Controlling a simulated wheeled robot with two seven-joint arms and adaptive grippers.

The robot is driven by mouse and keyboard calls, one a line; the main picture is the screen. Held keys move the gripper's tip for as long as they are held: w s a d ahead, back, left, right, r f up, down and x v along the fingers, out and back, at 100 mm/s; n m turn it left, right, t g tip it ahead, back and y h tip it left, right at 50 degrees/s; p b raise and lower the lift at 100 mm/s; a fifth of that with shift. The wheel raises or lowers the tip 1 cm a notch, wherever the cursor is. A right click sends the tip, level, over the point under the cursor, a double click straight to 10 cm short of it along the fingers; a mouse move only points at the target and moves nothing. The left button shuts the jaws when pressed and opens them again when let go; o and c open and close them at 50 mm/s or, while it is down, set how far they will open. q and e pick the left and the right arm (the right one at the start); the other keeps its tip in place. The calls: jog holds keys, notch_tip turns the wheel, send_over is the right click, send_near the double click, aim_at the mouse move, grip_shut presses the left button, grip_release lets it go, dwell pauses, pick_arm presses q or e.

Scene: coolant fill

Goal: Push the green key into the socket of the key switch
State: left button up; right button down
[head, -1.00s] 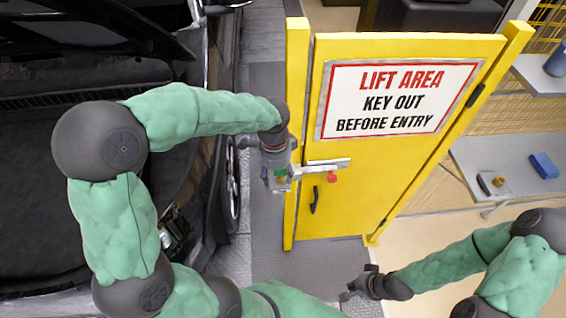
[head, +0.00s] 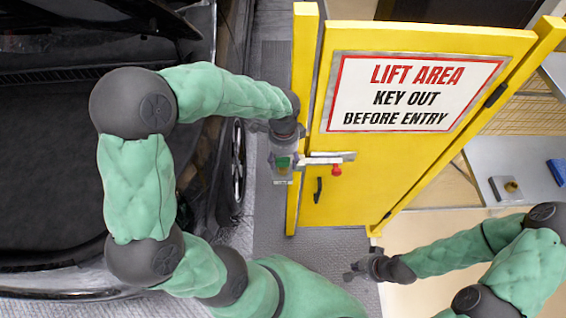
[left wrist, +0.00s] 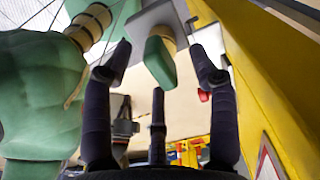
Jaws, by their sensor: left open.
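The green key (left wrist: 160,62) shows in the left wrist view between the spread fingers of my left gripper (head: 283,170), which is open with gaps on both sides. Behind the key are a brass-coloured barrel and a grey plate; how deep the key sits in the barrel is hidden. In the head view the key (head: 284,161) is a small green patch by the latch of the yellow gate. A grey box with a brass knob (head: 506,187), possibly the key switch, stands on the shelf at right. My right gripper (head: 357,271) is low in the view, apart from everything; its jaws are unclear.
The yellow gate (head: 400,165) bears a latch bar (head: 325,158), a red knob (head: 337,169) and a black handle (head: 319,190). A dark vehicle (head: 50,200) fills the left. A blue block (head: 556,172) lies on the grey shelf (head: 480,160). Floor before the gate is open.

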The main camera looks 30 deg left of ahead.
aim_at(283, 164)
pick_arm(q)
notch_tip(283, 164, down, 4)
jog(key=shift+w+a+r, duration=0.1)
jog(key=shift+a+r, duration=0.05)
jog(key=shift+r, duration=0.1)
jog(key=c, duration=1.2)
